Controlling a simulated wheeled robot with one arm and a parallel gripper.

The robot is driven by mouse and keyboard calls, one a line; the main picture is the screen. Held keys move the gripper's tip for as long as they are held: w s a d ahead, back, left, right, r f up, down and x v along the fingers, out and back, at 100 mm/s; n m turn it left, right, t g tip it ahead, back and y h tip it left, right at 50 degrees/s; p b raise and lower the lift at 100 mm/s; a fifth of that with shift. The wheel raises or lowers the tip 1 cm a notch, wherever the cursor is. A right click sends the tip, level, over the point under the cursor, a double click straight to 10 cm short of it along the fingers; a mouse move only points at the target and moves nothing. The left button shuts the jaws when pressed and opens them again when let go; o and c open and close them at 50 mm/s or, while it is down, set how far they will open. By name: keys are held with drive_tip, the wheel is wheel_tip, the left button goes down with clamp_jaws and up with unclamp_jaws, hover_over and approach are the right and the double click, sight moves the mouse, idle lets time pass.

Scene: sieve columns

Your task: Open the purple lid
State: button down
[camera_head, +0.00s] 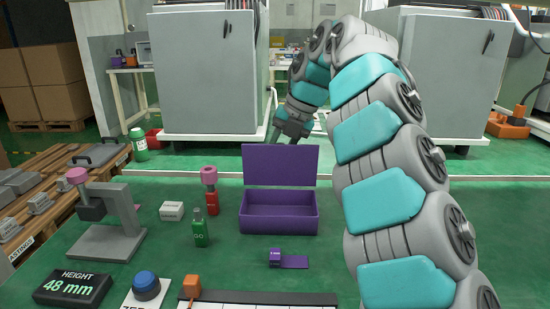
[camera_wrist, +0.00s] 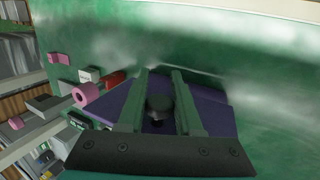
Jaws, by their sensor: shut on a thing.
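The purple lid (camera_head: 280,165) stands about upright at the back edge of the open purple box (camera_head: 279,222) in the head view. The box's front wall and part of its inside show. My gripper (camera_head: 274,135) is behind the lid's top edge, its fingertips partly hidden by the lid. In the wrist view the purple lid (camera_wrist: 215,112) lies under my gripper (camera_wrist: 161,73). A dark round knob (camera_wrist: 158,106) sits between the two fingers, and they are shut on it.
A small purple part (camera_head: 288,260) lies in front. A grey stand (camera_head: 110,235) is further left.

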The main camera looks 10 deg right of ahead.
drive_tip(key=c, duration=0.6)
unclamp_jaws()
drive_tip(key=shift+r, duration=0.15)
drive_tip(key=shift+s+r, duration=0.1)
drive_tip(key=shift+r, duration=0.05)
drive_tip(key=shift+s+r, duration=0.1)
drive_tip(key=shift+r, duration=0.6)
drive_tip(key=shift+d+r, duration=0.35)
drive_tip(key=shift+d, duration=0.1)
